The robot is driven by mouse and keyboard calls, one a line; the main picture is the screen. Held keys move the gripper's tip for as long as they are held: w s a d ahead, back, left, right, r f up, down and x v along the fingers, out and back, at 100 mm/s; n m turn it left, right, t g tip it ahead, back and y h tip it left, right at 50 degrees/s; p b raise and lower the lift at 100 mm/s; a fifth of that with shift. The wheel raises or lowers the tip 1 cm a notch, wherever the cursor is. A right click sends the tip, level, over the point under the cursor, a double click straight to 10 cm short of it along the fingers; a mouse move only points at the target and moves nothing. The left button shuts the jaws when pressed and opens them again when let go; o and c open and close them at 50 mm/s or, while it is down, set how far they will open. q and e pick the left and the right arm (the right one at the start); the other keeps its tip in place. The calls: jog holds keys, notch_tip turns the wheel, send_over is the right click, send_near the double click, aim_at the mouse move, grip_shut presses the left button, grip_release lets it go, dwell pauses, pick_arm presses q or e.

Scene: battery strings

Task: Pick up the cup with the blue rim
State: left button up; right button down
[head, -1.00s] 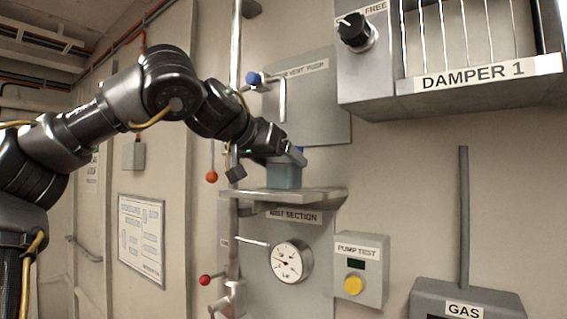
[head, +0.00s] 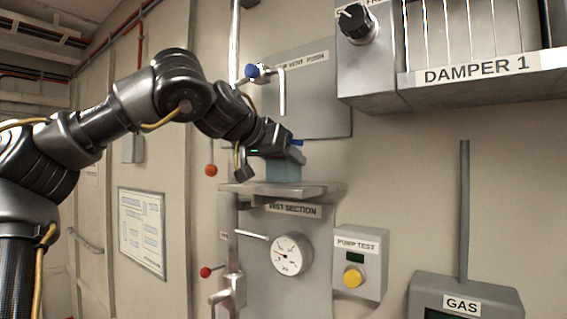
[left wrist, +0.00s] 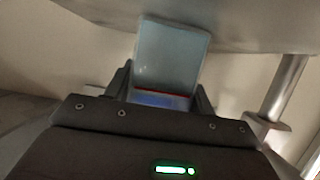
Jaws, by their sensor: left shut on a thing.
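The cup (head: 284,171) is a blue-grey box-like vessel with a blue rim showing at its upper right in the head view. It is at the small metal shelf (head: 325,187) above the TEST SECTION label; I cannot tell whether its base touches the shelf. My left gripper (head: 276,151) is at the top of the cup and shut on it, hiding much of the rim. In the left wrist view the cup (left wrist: 172,58) sits between the fingers, with a red line and a blue band at the near end. My right gripper is not in view.
A vertical pipe with a blue-knobbed valve (head: 252,71) and a red-knobbed lever (head: 211,170) stands left of the shelf. A pressure gauge (head: 290,254) and the PUMP TEST box (head: 360,262) are below. The DAMPER 1 unit (head: 470,75) juts out at the upper right.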

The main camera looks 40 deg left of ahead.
pick_arm(q)
jog(key=shift+r, duration=0.15)
jog(key=shift+r+b, duration=0.35)
jog(key=shift+r, duration=0.25)
jog(key=shift+s+r+b, duration=0.1)
jog(key=shift+r+b, duration=0.3)
jog(key=shift+r, duration=0.55)
jog(key=s+d+b, duration=0.2)
jog(key=s+b, duration=0.4)
jog(key=s, duration=1.1)
jog(key=shift+s, duration=0.35)
